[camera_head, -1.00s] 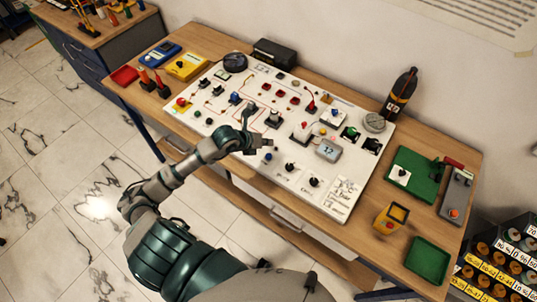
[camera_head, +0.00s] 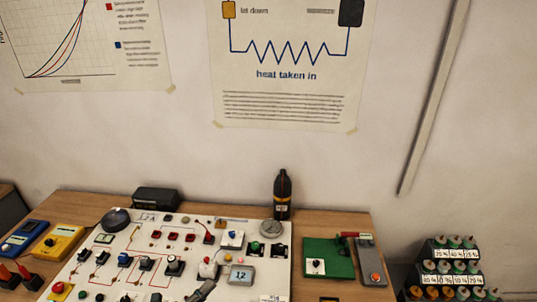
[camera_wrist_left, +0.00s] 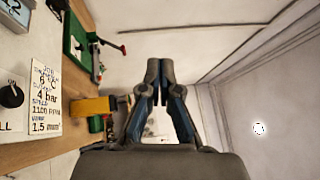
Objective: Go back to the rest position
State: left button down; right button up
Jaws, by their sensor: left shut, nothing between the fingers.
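My left gripper (camera_wrist_left: 160,68) shows in the wrist view with its two blue-and-dark fingers closed together at the tips and nothing between them. In the head view only a small grey part of it (camera_head: 201,290) shows at the bottom edge, in front of the white panel (camera_head: 120,262). The rest of my left arm is out of the head view. My right gripper is in neither view.
The panel carries switches, knobs and a grey display reading 12 (camera_head: 241,275). A dark bottle (camera_head: 282,195), a green board (camera_head: 328,259) and a yellow meter (camera_head: 58,242) stand on the wooden bench. A rack of labelled containers (camera_head: 447,268) is at right. Wall posters hang above.

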pick_arm(q)
jog(key=a+n+t+y, duration=0.65)
jog(key=n+y, duration=0.45)
jog(key=n, duration=0.3)
jog(key=s+a+f+n+g+y, duration=0.4)
jog(key=a+f+n+g+y, duration=0.25)
jog(key=f+n, duration=0.3)
jog(key=s+d+f+g+h, duration=0.2)
jog(key=s+d+f+g, duration=0.35)
jog(key=s+f, duration=0.4)
jog(key=s+d+f+g+h, duration=0.35)
jog(key=s+f+g, duration=0.35)
jog(key=s+f, duration=0.25)
notch_tip(320, 180, down, 22)
jog(key=s+f, duration=0.1)
jog(key=s+a+f+g, duration=0.2)
jog(key=s+f, duration=1.5)
jog(key=s, duration=0.1)
jog(key=shift+s+a+y, duration=0.35)
jog(key=shift+y, duration=0.05)
